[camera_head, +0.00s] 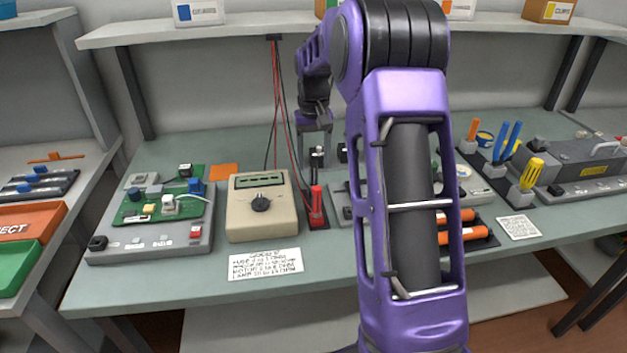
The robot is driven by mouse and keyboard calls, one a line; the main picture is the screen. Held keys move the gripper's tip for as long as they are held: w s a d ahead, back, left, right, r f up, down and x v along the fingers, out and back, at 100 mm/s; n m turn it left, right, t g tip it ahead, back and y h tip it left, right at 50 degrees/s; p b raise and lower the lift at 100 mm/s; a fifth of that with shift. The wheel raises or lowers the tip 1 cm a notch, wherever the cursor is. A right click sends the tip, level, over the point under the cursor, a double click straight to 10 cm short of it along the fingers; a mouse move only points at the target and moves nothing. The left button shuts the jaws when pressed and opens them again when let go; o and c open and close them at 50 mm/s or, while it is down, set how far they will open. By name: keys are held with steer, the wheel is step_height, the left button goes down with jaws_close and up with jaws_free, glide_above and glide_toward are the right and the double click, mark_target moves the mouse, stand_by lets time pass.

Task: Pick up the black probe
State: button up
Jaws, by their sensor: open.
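The black probe (317,158) stands upright in a holder beside the multimeter (262,205), behind the red probe (317,204). My gripper (315,146) points down directly above the black probe, with its fingers apart. The fingertips look to be at or near the probe's top; I cannot tell whether they touch it. Black and red cables hang from the shelf past the left side of the gripper. The lower part of the black probe is partly hidden behind the red probe.
A green circuit board on a grey base (155,215) sits left of the multimeter. A paper note (265,264) lies at the front edge. My arm hides the bench's middle right. Orange-handled tools (470,235) and a tool rack (515,180) stand to the right. A shelf (180,32) runs above.

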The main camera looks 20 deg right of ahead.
mark_target(313, 177)
step_height(313, 177, down, 6)
steer(key=shift+r+b, duration=0.1)
steer(key=shift+b, duration=0.5)
steer(key=shift+w, duration=0.1)
jaws_close()
